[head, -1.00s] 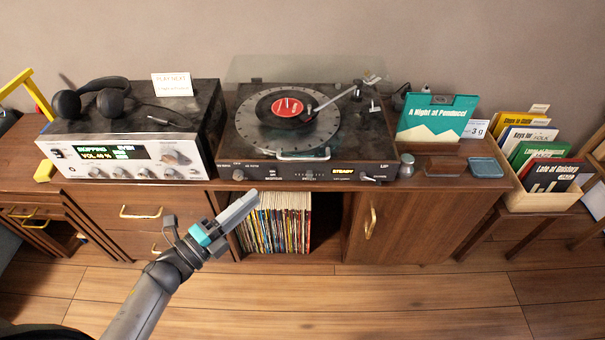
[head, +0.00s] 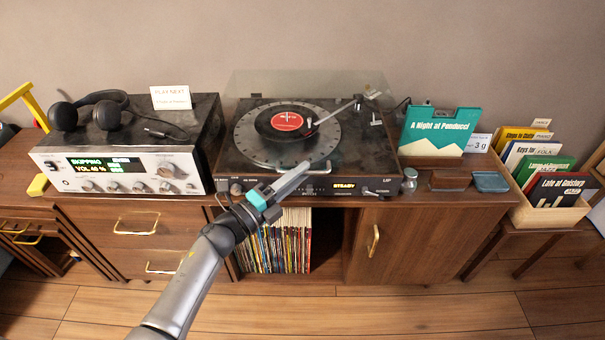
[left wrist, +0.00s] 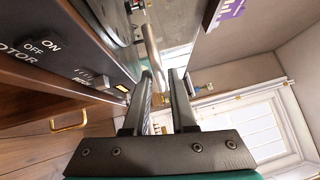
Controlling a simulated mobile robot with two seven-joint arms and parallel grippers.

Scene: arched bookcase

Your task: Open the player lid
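The record player (head: 225,165) stands on the cabinet with a red-label record (head: 286,121) on its platter. Its clear lid (head: 300,84) is faint; its pane shows against the wall behind the player, and how far it is raised is hard to tell. A pale metal handle (head: 322,170) shows at the player's front edge. My left gripper (head: 304,166) points at this handle from the front left. In the left wrist view the fingers (left wrist: 160,76) are apart, and the handle bar (left wrist: 152,48) appears between and just beyond their tips. Contact cannot be told. My right gripper is not in view.
An amplifier (head: 110,182) with headphones (head: 90,108) stands left of the player. A teal record sleeve (head: 440,129), small boxes (head: 450,181) and a record crate (head: 545,214) are to the right. The tonearm (head: 335,113) lies over the record. Floor in front is clear.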

